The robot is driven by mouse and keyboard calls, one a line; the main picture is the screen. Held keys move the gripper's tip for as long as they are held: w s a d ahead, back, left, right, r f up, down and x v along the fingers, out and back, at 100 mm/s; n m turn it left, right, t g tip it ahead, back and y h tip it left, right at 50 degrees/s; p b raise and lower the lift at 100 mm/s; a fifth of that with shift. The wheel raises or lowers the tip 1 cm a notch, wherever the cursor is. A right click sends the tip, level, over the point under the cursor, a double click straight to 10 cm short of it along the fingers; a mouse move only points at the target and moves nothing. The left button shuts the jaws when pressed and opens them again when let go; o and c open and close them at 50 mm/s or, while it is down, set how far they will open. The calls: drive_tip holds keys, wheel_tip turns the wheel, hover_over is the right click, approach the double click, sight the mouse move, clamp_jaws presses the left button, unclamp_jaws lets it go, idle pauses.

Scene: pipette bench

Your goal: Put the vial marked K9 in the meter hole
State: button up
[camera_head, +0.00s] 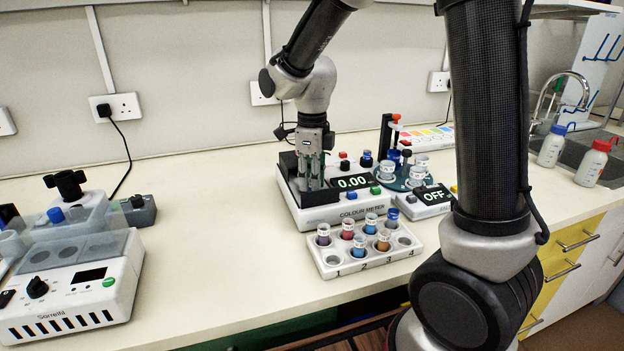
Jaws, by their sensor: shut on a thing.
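The colour meter (345,211) stands on the bench with its display at 0.00. My gripper (313,184) points straight down over the dark well at the meter's left end. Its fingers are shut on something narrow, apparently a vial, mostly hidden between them. I cannot read its mark, see the meter hole, or tell if the vial is in it. The white rack (345,270) in front of the meter holds several capped vials, among them a purple one (323,238), a red one (348,231) and an orange one (383,243). Their marks are too small to read. Two front holes are empty.
A second device reading OFF (433,198) and a round teal stand (408,180) with vials are right of the meter. A white machine (75,285) stands at the left. Two wash bottles (593,163) are by the sink.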

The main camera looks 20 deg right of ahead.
drive_tip(key=shift+f, duration=0.15)
drive_tip(key=shift+f, duration=0.1)
drive_tip(key=o, duration=0.9)
drive_tip(key=shift+c, duration=0.2)
wheel_tip(320, 180, up, 12)
drive_tip(key=s+d+n+t, duration=0.2)
drive_tip(key=s+d+n, duration=0.5)
drive_tip(key=s+n, duration=0.3)
drive_tip(key=s+d+n+t, duration=0.2)
drive_tip(key=s+d+n, duration=0.6)
drive_tip(key=s+n, duration=0.3)
drive_tip(key=r+n, duration=0.1)
drive_tip(key=n, duration=0.3)
